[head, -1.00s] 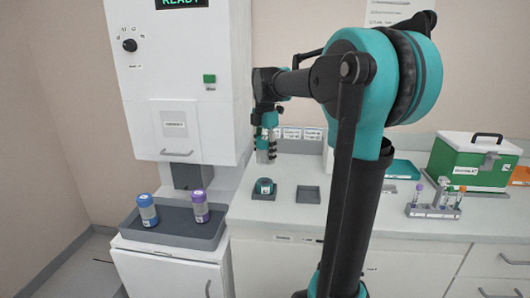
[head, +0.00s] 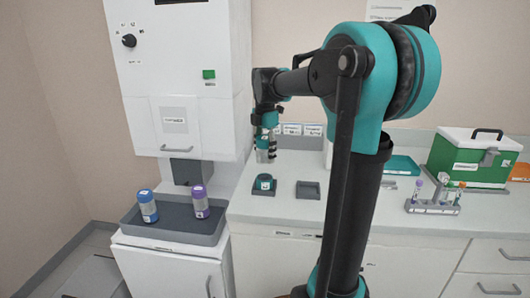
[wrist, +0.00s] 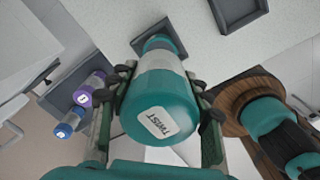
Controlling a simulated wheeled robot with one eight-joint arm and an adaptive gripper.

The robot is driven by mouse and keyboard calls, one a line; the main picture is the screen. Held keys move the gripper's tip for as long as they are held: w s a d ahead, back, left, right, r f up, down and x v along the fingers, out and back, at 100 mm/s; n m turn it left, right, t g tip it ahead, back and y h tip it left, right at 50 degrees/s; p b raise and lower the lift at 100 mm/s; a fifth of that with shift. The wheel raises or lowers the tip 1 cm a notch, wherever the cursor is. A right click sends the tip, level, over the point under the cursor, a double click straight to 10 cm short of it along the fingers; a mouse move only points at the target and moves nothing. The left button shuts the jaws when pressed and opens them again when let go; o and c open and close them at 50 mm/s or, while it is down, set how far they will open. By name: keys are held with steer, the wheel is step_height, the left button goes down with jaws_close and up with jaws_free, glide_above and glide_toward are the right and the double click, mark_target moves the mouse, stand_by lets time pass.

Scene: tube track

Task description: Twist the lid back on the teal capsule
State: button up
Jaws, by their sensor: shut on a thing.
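My gripper (head: 265,148) is shut on the teal capsule (wrist: 160,95), which has a grey body and a teal end labelled TWIST facing the wrist camera. In the head view the capsule's grey part (head: 264,156) shows below the fingers, above the counter. A low teal piece with a pale label (head: 264,183) sits in a dark square holder on the counter, below my gripper in the picture. In the wrist view a teal part (wrist: 160,42) shows beyond the grey body. I cannot tell whether it is the capsule's far end or the low piece.
An empty dark square holder (head: 308,190) is right of the low teal piece. A blue capsule (head: 147,207) and a purple capsule (head: 200,203) stand on a grey tray (head: 178,233) under the white machine (head: 180,80). A tube rack (head: 432,208) and a green case (head: 468,158) are at right.

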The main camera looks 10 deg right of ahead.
steer(key=shift+f, duration=0.25)
steer(key=shift+f, duration=0.35)
steer(key=shift+f, duration=0.35)
steer(key=shift+f, duration=0.35)
steer(key=shift+f, duration=1.95)
stand_by(0.4)
